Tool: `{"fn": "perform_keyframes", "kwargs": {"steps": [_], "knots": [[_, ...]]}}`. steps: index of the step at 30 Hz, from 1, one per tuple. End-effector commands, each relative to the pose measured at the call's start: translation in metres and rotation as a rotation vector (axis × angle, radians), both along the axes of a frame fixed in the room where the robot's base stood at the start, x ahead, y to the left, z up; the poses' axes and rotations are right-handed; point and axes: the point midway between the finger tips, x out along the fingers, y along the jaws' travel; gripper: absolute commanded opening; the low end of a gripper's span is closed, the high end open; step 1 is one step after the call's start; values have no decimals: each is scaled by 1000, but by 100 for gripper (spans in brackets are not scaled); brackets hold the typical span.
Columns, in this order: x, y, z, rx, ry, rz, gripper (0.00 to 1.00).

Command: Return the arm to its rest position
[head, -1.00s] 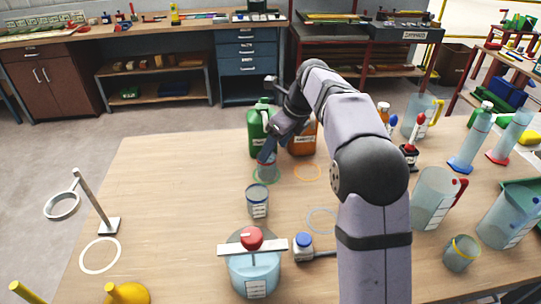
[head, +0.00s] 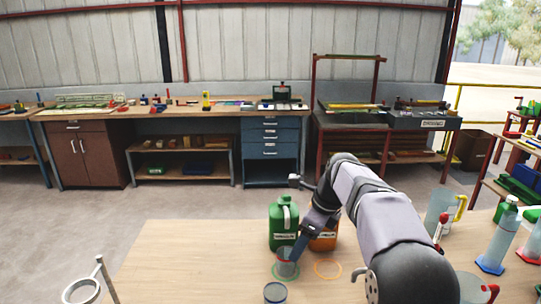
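My arm reaches from the lower right over the wooden table (head: 190,262), with its end bent down to the left. My gripper (head: 293,252) is low, at the small grey cup (head: 285,269) that stands on a green ring mark. The fingers overlap the cup in the picture. I cannot tell whether they touch it or how far apart they are. A green canister (head: 283,224) stands just behind the gripper. An orange canister (head: 322,241) is beside it, partly hidden by my arm.
An orange ring mark (head: 327,268) lies to the right of the cup. Another grey cup (head: 275,292) is at the bottom edge. A ring stand (head: 107,280) is at left. A jug (head: 439,208) and tall cylinders (head: 496,245) crowd the right.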

Motion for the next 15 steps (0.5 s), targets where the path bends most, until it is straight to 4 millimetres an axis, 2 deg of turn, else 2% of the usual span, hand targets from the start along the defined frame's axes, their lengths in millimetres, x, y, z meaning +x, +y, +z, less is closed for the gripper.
{"fn": "perform_keyframes", "kwargs": {"steps": [1, 8, 15], "knots": [[-12, -1, 18, -31, -8, 77, 61], [-78, -13, 43, -205, -44, 580, 61], [-162, -25, 64, -342, -65, 1170, 61]]}}
